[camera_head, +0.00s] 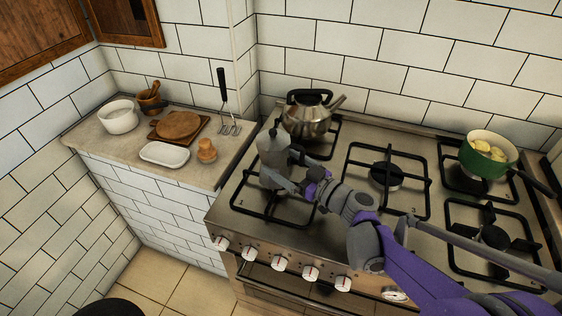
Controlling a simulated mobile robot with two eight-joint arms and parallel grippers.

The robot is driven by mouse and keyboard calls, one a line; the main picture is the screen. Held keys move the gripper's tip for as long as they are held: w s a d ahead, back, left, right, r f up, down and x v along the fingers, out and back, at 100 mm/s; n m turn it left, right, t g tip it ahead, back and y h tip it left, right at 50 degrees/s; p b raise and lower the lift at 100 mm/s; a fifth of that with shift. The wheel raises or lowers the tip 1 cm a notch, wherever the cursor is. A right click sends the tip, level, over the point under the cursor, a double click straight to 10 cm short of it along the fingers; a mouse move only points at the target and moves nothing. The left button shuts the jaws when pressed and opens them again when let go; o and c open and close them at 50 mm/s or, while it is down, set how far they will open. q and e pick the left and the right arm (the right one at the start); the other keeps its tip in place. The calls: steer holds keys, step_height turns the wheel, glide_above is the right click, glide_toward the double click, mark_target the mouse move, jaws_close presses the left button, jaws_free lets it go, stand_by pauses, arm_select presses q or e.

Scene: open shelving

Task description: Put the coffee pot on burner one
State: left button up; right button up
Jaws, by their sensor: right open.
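The grey metal coffee pot (272,153) stands upright over the front left burner grate (262,208) of the stove. My right gripper (291,182) is at the pot's right side, close to its lower body and handle. Its jaws are open. I cannot tell whether a finger touches the pot. The burner under the pot is mostly hidden. My left gripper is not in view.
A kettle (307,120) stands on the back left burner, just behind the pot. A green pan with yellow food (487,158) is on the back right. The middle burner (386,175) is clear. A counter with dishes (110,143) lies left.

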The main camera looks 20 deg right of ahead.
steer(key=v, duration=1.1)
stand_by(1.4)
